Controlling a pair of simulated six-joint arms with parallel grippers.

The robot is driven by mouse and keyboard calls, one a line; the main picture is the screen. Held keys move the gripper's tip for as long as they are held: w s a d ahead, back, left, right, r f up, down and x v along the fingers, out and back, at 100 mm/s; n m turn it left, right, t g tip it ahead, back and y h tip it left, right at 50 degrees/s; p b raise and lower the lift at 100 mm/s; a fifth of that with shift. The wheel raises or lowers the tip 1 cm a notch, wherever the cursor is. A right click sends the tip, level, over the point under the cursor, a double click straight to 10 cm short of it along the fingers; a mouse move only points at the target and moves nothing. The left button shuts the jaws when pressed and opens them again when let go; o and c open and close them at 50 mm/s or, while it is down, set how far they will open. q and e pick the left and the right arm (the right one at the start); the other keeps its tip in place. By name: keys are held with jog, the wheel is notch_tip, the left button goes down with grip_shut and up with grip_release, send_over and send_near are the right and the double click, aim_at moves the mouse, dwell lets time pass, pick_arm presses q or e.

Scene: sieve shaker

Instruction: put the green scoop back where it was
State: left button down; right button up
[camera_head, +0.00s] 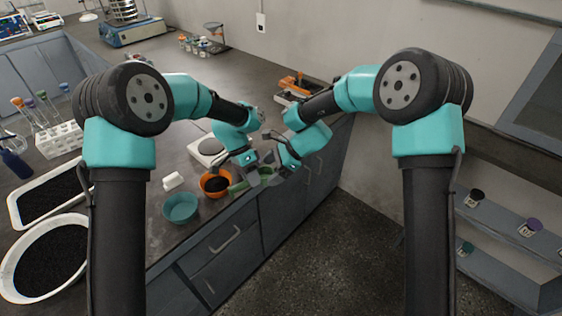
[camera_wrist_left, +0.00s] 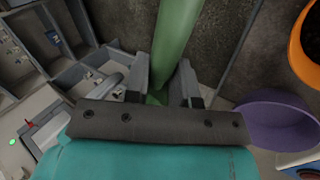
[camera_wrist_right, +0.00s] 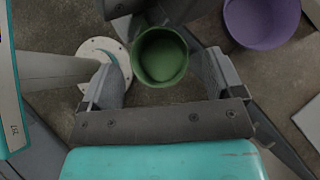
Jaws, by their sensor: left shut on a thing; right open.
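The green scoop shows at the counter's front edge in the head view (camera_head: 266,174). Its long green handle (camera_wrist_left: 178,35) runs between the fingers of my left gripper (camera_wrist_left: 160,92), which is shut on it. The left gripper (camera_head: 250,172) shows in the head view beside my right gripper (camera_head: 282,168). In the right wrist view the round green cup of the scoop (camera_wrist_right: 160,57) lies between the spread fingers of my right gripper (camera_wrist_right: 163,80). The right gripper is open; I cannot tell whether its fingers touch the cup.
An orange bowl (camera_head: 214,186) with dark grains and a teal bowl (camera_head: 181,208) stand on the counter to the left. A purple bowl shows in both wrist views (camera_wrist_left: 275,115) (camera_wrist_right: 262,20). A white scale (camera_head: 208,149) stands behind. Black-filled trays (camera_head: 48,262) are far left.

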jog(key=shift+a+f, duration=0.45)
jog(key=shift+c, duration=0.5)
jog(key=c, duration=0.9)
pick_arm(q)
jog(key=c, duration=0.9)
grip_release()
pick_arm(e)
jog(key=shift+c, duration=0.2)
pick_arm(q)
jog(key=shift+o, duration=0.2)
jog(key=v, duration=1.2)
